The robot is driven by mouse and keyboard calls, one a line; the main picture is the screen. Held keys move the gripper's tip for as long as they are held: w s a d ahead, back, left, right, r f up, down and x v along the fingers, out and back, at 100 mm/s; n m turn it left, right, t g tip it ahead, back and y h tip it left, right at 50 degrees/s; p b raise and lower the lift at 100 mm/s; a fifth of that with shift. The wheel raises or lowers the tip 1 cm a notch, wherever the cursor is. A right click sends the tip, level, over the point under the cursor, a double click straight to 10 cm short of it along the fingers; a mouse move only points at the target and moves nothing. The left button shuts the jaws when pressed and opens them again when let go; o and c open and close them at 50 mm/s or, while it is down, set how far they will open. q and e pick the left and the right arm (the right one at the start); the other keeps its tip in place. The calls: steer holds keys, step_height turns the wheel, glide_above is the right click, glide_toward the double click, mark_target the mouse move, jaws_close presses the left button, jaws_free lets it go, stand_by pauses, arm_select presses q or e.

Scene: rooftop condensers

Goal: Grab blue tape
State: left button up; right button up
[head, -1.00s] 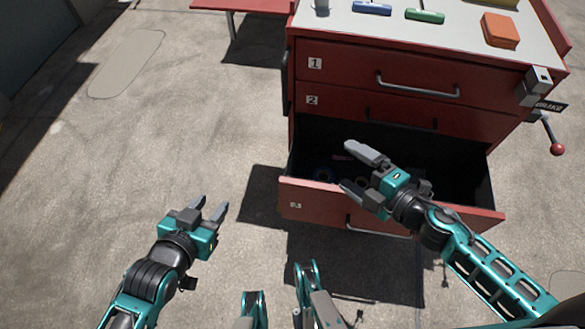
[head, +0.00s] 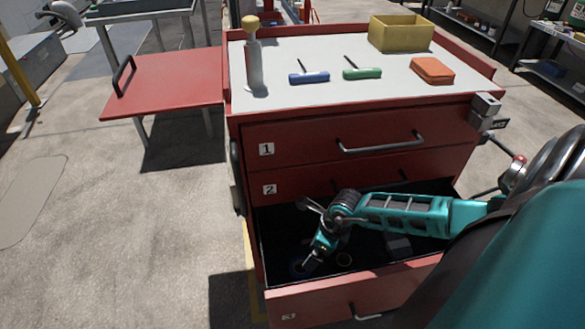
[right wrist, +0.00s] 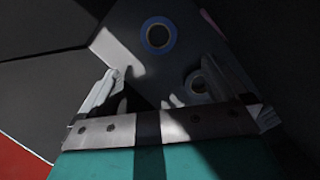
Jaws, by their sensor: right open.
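The blue tape (right wrist: 145,37) is a ring lying flat on the floor of the open bottom drawer. In the head view the blue tape (head: 294,268) shows dimly near the drawer's left front corner. My right gripper (right wrist: 158,76) is open and empty, reaching down into the drawer. The blue tape lies just beyond its fingertips, apart from them. In the head view my right gripper (head: 309,259) is beside the tape and partly covers it. My left gripper is not in view.
A second tape roll (head: 344,260) lies right of the blue one, and a grey object (head: 398,246) farther right. The drawer front (head: 340,301) and walls surround my gripper. Above, the red cabinet's top (head: 310,101) holds a blue tool, a green tool, an orange block and a yellow bin.

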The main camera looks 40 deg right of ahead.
steer(key=b, duration=0.4)
glide_above(301, 269)
steer(key=s+d, duration=0.1)
steer(key=d, duration=0.1)
steer(key=f, duration=0.7)
steer(key=shift+a+f, duration=0.2)
steer(key=shift+f, duration=0.2)
steer(key=b+x, duration=0.2)
steer(key=x, duration=0.2)
steer(key=shift+a+f+b, duration=0.2)
steer(key=shift+b, duration=0.1)
steer(key=shift+w+f, duration=0.1)
steer(key=shift+f, duration=0.1)
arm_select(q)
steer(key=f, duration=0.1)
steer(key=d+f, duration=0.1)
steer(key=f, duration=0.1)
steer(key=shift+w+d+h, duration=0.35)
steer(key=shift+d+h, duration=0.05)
arm_select(e)
steer(key=shift+r, duration=0.1)
steer(key=shift+c, duration=0.3)
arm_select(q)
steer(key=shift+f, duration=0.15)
arm_select(e)
steer(key=c, duration=1)
